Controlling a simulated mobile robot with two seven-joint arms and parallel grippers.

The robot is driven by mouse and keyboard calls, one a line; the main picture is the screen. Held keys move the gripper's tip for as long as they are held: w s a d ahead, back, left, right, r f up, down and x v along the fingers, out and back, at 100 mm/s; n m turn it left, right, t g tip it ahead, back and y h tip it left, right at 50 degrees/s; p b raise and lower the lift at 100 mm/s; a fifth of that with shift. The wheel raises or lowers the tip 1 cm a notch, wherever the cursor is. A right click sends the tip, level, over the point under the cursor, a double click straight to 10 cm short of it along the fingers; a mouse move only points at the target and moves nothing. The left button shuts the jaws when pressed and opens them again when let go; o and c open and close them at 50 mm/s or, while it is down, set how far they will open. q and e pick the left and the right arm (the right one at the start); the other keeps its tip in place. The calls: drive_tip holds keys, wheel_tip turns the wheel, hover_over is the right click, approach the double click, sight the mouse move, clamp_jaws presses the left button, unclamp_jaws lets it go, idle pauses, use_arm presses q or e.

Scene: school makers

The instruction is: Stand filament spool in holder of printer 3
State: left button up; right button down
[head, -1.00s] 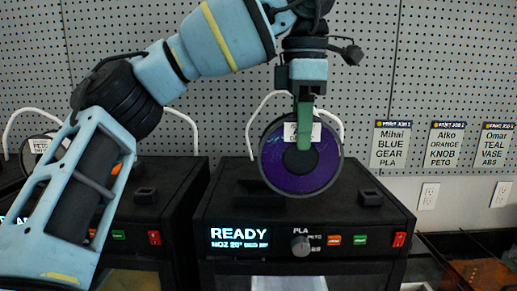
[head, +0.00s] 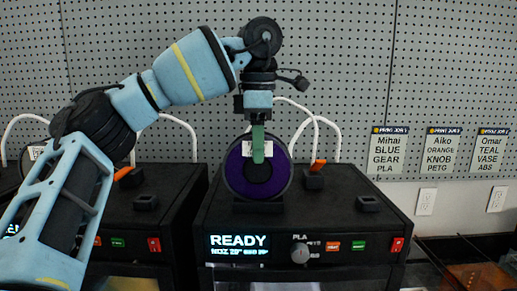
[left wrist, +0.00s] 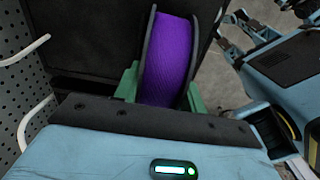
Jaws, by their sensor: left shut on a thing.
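The filament spool (head: 279,172), with purple filament and black flanges, is upright above the left part of the printer's top (head: 335,207). It has a white label. The printer's screen reads READY. My left gripper (head: 258,158) comes down on the spool from above, its green fingers shut on it. In the left wrist view the spool (left wrist: 168,60) sits between the two green fingers (left wrist: 160,92). A dark holder (head: 258,208) is directly under the spool. I cannot tell whether the spool's rim touches it. My right gripper is not in view.
White tubes (head: 318,125) arch behind. Another printer (head: 150,215) stands to the left. A pegboard wall (head: 345,60) closes off the back.

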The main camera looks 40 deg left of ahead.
use_arm(q)
drive_tip(key=shift+f, duration=0.45)
drive_tip(key=shift+f, duration=0.1)
drive_tip(key=o, duration=1.2)
drive_tip(key=shift+r, duration=6.1)
